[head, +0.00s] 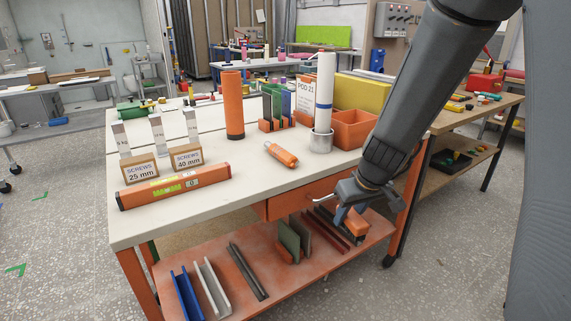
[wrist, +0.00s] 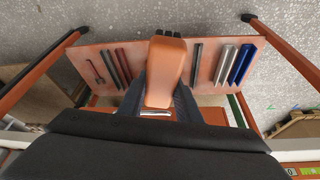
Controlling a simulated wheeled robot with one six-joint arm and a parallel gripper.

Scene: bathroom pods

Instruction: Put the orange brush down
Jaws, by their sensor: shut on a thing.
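The orange brush (wrist: 166,72), with a dark end, is held between the two fingers of my gripper (wrist: 163,98) in the wrist view. In the head view the orange brush (head: 356,226) is partly hidden by my gripper (head: 346,213). My gripper is shut on it, in front of the workbench drawer and over the right part of the lower shelf (head: 222,266). Whether the brush touches the shelf cannot be told.
The shelf holds red bars (head: 330,232), dark bars (head: 248,272), upright plates (head: 290,240) and white and blue channels (head: 186,293). The worktop (head: 235,212) above holds an orange level (head: 172,187), an orange cylinder (head: 233,105) and a small orange tool (head: 281,155). Its front middle is clear.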

